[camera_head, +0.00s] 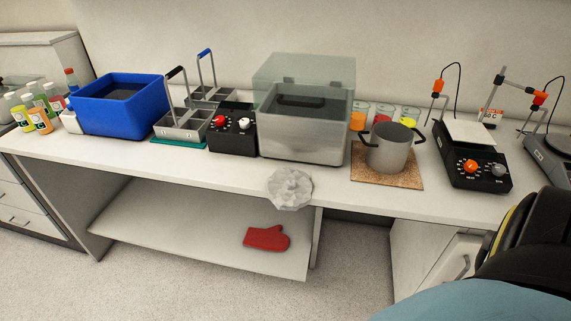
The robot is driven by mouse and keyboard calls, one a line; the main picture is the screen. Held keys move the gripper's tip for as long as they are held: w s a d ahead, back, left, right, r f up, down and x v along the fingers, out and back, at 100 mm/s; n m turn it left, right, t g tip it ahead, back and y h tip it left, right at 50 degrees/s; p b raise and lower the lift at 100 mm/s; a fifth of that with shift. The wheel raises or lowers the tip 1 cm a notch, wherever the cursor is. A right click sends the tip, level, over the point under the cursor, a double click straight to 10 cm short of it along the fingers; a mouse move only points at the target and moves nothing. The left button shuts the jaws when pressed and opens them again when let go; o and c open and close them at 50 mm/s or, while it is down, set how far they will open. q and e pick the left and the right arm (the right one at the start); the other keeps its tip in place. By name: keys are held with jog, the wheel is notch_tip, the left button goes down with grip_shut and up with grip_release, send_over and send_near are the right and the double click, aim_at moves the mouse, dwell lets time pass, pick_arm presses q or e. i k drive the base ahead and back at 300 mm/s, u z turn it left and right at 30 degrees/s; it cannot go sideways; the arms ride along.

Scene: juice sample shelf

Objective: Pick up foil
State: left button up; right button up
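The foil (290,188) is a crumpled, pale grey-white sheet. It lies at the front edge of the white bench top, in front of the water bath, and its lower part extends past the edge in the picture. Nothing touches it from above. Neither of my grippers shows in the head view. A dark and blue rounded part at the lower right appears to be mine.
A water bath (305,135) with a raised clear lid stands behind the foil. A steel pot (389,150) on a cork mat (412,180) is to its right. A red mitt (266,239) lies on the lower shelf (180,235). Bench front left of the foil is clear.

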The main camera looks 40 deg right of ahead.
aim_at(289, 188)
jog(key=z, duration=0.8)
jog(key=i, duration=0.95)
jog(key=z, duration=0.85)
